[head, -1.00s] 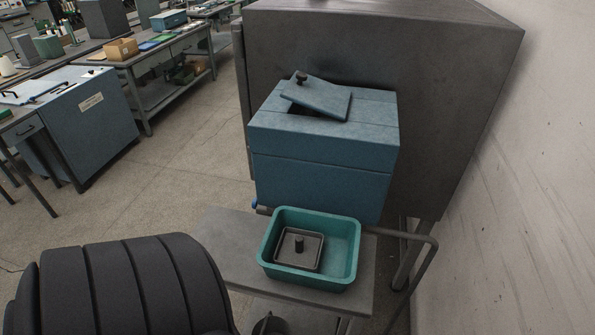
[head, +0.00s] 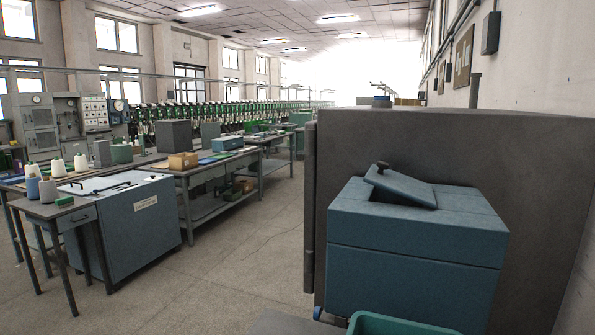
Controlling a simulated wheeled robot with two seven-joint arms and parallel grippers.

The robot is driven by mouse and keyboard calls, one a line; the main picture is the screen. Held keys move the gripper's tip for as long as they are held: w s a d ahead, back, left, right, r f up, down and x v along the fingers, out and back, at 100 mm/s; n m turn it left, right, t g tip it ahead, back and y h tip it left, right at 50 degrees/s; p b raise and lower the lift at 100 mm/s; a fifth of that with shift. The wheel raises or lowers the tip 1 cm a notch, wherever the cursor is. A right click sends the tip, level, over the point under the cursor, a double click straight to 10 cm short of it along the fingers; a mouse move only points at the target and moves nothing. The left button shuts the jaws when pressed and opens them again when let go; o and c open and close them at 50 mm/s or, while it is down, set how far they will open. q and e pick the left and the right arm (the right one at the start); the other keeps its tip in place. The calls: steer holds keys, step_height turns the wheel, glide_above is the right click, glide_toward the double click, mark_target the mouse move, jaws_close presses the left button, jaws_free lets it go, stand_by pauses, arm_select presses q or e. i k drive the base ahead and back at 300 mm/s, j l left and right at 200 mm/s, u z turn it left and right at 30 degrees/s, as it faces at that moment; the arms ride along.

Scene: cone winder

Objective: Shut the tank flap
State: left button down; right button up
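The blue tank (head: 415,272) stands at the right of the head view, against a large dark grey cabinet. Its flap (head: 400,187) on the top is tilted up, with a dark opening showing beneath its left part. A small dark knob (head: 382,165) sits at the flap's raised upper left corner. Neither of my grippers shows in the head view.
A teal tray (head: 385,325) shows at the bottom edge, below the tank. The dark grey cabinet (head: 345,150) rises behind the tank, with a pale wall at the right. Worktables and a blue cabinet (head: 135,225) stand at the left. The floor (head: 240,260) between is clear.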

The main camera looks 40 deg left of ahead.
mark_target(378, 175)
steer(key=j+u, duration=0.2)
steer(key=u, duration=0.3)
steer(key=k+j+u, duration=0.1)
steer(key=u, duration=0.35)
steer(key=j+u, duration=0.3)
steer(key=u, duration=0.2)
steer(key=i+j+u, duration=0.1)
steer(key=u, duration=0.35)
steer(key=i+j+u, duration=0.2)
steer(key=u, duration=0.15)
steer(key=i+j+u, duration=0.55)
steer(key=u, duration=0.2)
steer(key=i+z, duration=0.85)
steer(key=i+j+z, duration=0.15)
steer(key=z, duration=0.3)
steer(key=i+l+z, duration=0.15)
steer(key=z, duration=0.3)
steer(key=i+z, duration=0.25)
steer(key=z, duration=0.2)
steer(key=i+z, duration=0.2)
steer(key=z, duration=0.25)
steer(key=i+z, duration=0.2)
steer(key=z, duration=0.2)
steer(key=i+j+z, duration=0.2)
steer(key=z, duration=0.25)
steer(key=i+j+z, duration=0.15)
steer(key=z, duration=0.3)
steer(key=i+j+z, duration=0.1)
steer(key=j+z, duration=0.2)
steer(key=z, duration=0.15)
